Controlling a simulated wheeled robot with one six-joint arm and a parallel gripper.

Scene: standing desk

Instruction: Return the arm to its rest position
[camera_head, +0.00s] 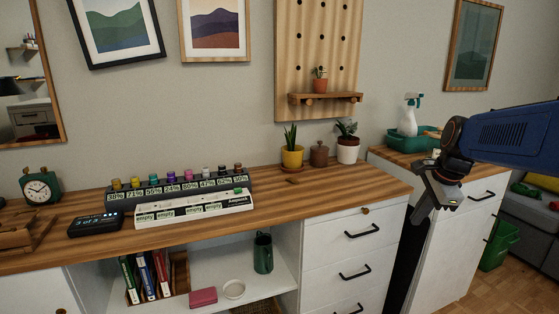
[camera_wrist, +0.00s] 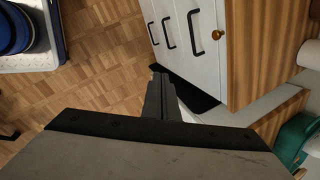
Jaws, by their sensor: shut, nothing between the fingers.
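My gripper (camera_head: 424,208) is at the right in the head view, at the end of my blue arm. It hangs in front of the gap between the desk (camera_head: 260,208) and the white cabinet on the right. In the wrist view my gripper (camera_wrist: 157,75) has its fingers together with nothing between them. It touches no object that I can see.
The desk carries a row of small bottles (camera_head: 178,181), a white labelled tray (camera_head: 193,208), a clock (camera_head: 39,186) and potted plants (camera_head: 292,157). The white cabinet (camera_head: 455,225) carries a green tub (camera_head: 405,142) with a spray bottle. Open parquet floor (camera_wrist: 105,55) shows below my gripper.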

